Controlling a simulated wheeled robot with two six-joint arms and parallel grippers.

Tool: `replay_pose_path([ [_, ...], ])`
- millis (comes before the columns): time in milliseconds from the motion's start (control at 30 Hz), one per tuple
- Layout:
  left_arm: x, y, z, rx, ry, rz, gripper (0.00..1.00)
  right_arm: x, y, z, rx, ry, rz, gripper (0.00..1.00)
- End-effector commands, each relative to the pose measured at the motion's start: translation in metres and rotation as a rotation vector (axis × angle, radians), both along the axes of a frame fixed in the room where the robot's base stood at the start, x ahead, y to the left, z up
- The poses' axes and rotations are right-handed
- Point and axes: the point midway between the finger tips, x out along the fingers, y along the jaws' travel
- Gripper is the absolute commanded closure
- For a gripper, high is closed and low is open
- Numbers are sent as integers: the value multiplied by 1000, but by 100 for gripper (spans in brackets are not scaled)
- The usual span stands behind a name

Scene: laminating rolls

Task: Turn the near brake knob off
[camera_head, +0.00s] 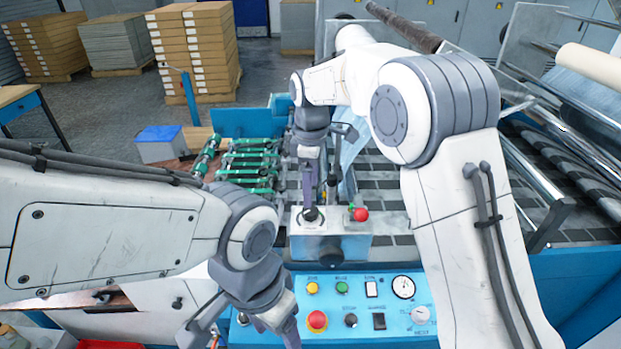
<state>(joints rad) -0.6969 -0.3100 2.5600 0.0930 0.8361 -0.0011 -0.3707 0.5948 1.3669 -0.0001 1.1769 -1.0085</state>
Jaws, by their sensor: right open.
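A light grey control box (330,244) stands behind the blue panel, with a dark knob (311,214) on its top left and a red button (361,214) on its top right. My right gripper (319,190) points down just above the dark knob, its fingers apart. One finger partly covers the knob, and I cannot tell whether they touch. My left gripper (246,328) hangs low over the left end of the blue panel with its fingers spread. No label shows which knob is the near brake knob.
The blue panel (380,340) carries a red button (317,320), a black knob (350,320), a gauge (403,287) and a white dial (420,314). Green-tipped rods (250,168) lie behind my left arm. Rollers (590,66) stand at the right. Stacked cartons (195,50) stand at the back.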

Motion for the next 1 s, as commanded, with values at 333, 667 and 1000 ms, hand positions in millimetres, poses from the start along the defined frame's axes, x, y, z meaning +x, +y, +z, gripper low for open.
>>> replay_pose_path([
  [333,0,0,-9,0,0,2,31,0,0,41,0,0,0,18],
  [667,0,0,-9,0,0,2,31,-1,0,43,0,1,-1,18],
  [1000,0,0,-31,0,0,2,31,-98,14,29,33,-1,-210,18],
])
